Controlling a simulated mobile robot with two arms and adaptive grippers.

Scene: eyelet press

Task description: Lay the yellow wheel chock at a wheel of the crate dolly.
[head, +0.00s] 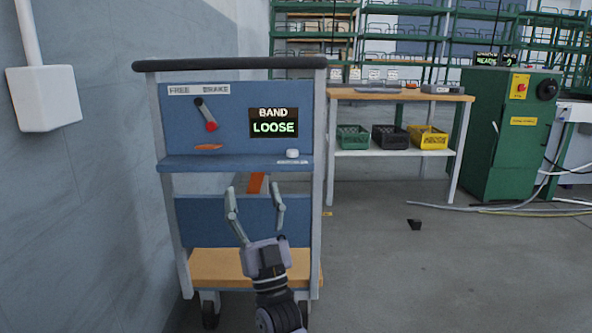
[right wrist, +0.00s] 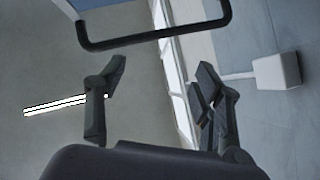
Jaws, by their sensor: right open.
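A tall wheeled cart with blue panels (head: 225,222) stands close in front of me; it may be the crate dolly. Dark wheels (head: 210,312) show under its low wooden deck (head: 215,267). A small yellow patch (head: 327,213) is on the floor just right of the cart; I cannot tell whether it is the chock. My right gripper (head: 254,192) is open and empty, fingers up, before the lower blue panel. Its spread fingers also show in the right wrist view (right wrist: 163,75). My left gripper is not in view.
The cart carries a red-knobbed lever (head: 206,115) and a "BAND LOOSE" display (head: 273,122). A small black block (head: 414,224) lies on open floor at right. Behind are a bench (head: 400,95) with crates and a green cabinet (head: 510,150). A wall closes the left.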

